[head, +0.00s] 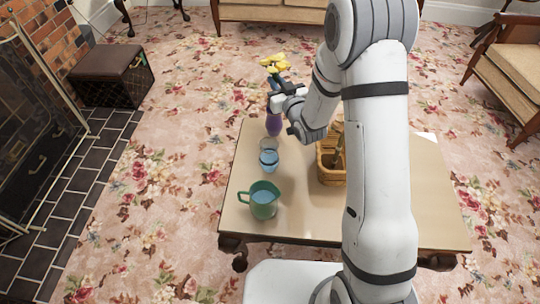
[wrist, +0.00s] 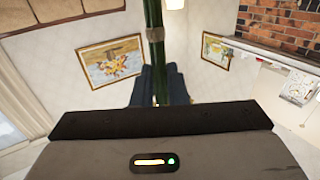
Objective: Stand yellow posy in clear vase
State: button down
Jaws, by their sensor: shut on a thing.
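The yellow posy (head: 276,63) is upright in my gripper (head: 276,90), blossoms at the top, above the far left part of the table. In the wrist view its green stems (wrist: 153,15) with a brown tie run down between the dark fingers of my gripper (wrist: 156,84), which is shut on them. The lower stem ends are hidden. The clear vase (head: 268,163) stands upright on the table near its left edge, with blue water in it. My gripper is apart from it, higher up and toward the far side in the head view.
A purple vase (head: 273,125) stands at the far left corner of the table (head: 308,218), below my gripper in the picture. A green jug (head: 263,203) with blue liquid is in front of the clear vase. A wicker basket (head: 329,176) stands to the right, partly behind my arm.

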aim_at(281, 67)
jog(key=shift+r+p, duration=1.25)
jog(key=shift+r, duration=2.2)
